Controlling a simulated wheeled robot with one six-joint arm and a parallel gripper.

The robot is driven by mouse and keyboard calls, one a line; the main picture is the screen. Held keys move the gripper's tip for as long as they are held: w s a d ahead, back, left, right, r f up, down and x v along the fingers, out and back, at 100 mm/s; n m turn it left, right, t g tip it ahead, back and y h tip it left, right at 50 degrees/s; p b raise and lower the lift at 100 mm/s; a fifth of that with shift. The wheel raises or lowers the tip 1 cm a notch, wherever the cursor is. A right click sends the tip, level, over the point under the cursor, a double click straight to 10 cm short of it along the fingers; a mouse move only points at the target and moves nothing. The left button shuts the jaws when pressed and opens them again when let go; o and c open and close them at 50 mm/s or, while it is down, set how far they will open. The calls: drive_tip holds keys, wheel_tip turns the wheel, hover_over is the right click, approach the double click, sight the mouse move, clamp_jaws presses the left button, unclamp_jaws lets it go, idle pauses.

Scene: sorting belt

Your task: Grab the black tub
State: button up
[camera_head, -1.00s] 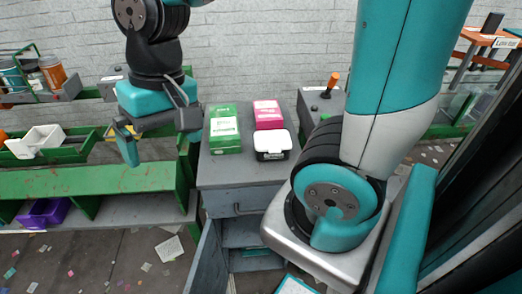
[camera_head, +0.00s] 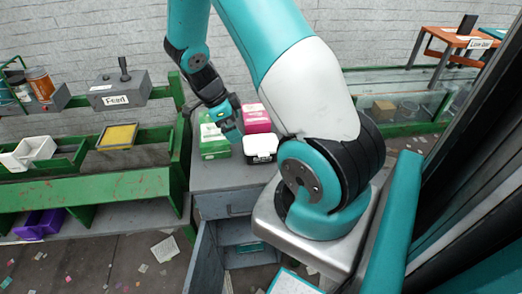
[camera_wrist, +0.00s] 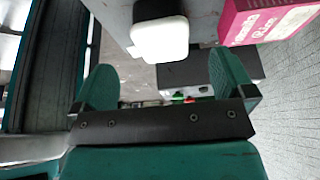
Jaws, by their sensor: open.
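The black tub with a white lid (camera_head: 261,147) stands on the grey cabinet top, in front of the pink box and right of the green box. In the wrist view the tub's white lid (camera_wrist: 159,40) shows at top centre, beyond the fingertips, with part of its black side above. My gripper (camera_head: 231,127) is above the cabinet, to the left of the tub and overlapping the green box in the head view. In the wrist view my gripper (camera_wrist: 165,75) has its two teal fingers wide apart with nothing between them. The tub is apart from both fingers.
A green box (camera_head: 214,140) and a pink box (camera_head: 255,118) stand close to the tub. The grey cabinet top (camera_head: 225,178) is clear at the front. A green bench with a white container (camera_head: 38,148) and a yellow-topped tray (camera_head: 118,136) is at left.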

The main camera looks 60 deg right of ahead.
sight(246, 144)
drive_tip(key=x, duration=0.4)
drive_tip(key=shift+f+p, duration=0.25)
drive_tip(key=shift+p, duration=0.05)
drive_tip(key=shift+p+x, duration=0.8)
drive_tip(key=shift+x, duration=1.85)
drive_tip(key=shift+a, duration=0.15)
drive_tip(key=c, duration=0.7)
